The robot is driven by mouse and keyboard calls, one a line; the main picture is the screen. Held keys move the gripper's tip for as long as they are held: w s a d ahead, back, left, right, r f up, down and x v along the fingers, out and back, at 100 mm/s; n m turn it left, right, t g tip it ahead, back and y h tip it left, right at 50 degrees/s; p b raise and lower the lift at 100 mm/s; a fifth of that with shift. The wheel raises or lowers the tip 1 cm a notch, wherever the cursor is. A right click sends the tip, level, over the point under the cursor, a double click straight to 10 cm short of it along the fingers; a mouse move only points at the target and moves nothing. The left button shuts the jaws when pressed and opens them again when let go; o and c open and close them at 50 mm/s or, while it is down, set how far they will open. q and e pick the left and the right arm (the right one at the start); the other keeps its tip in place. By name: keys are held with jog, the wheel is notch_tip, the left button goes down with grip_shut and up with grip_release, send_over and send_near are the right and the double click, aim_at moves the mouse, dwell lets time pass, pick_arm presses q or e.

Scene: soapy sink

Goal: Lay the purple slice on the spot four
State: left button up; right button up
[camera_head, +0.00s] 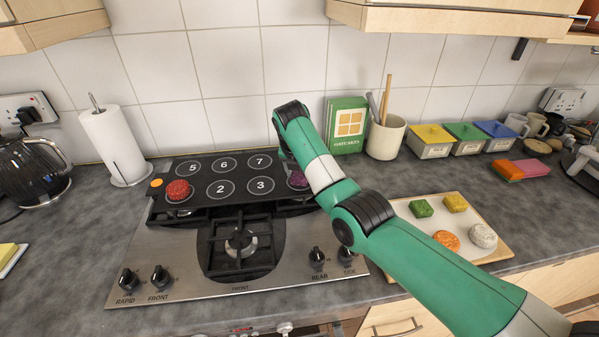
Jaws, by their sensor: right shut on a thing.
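The purple slice (298,181) shows partly at the right end of the front row on the black numbered board (238,200). My right gripper (292,169) is shut on it, pointing down there, its fingers mostly hidden behind my green and white arm. Spots 5, 6 and 7 show in the back row and spots 2 and 3 in the front row. The spot right of 3 is covered by the slice and my arm, so its number is hidden. I cannot tell whether the slice touches the board. My left gripper is not in view.
A red slice (178,190) lies left of spot 2. A tray (484,254) at right holds green, yellow, orange and pale pieces. A green box (347,126) and a utensil crock (385,138) stand behind my arm. The hob (170,250) lies in front of the board.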

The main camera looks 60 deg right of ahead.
jog(key=shift+f, duration=0.1)
jog(key=o, duration=1.4)
jog(key=shift+o, duration=0.2)
jog(key=v, duration=0.5)
jog(key=shift+r+p, duration=0.3)
jog(key=shift+p, duration=0.05)
jog(key=p+v, duration=0.6)
jog(key=p, duration=0.3)
jog(key=shift+p, duration=0.4)
jog(key=shift+a, duration=0.15)
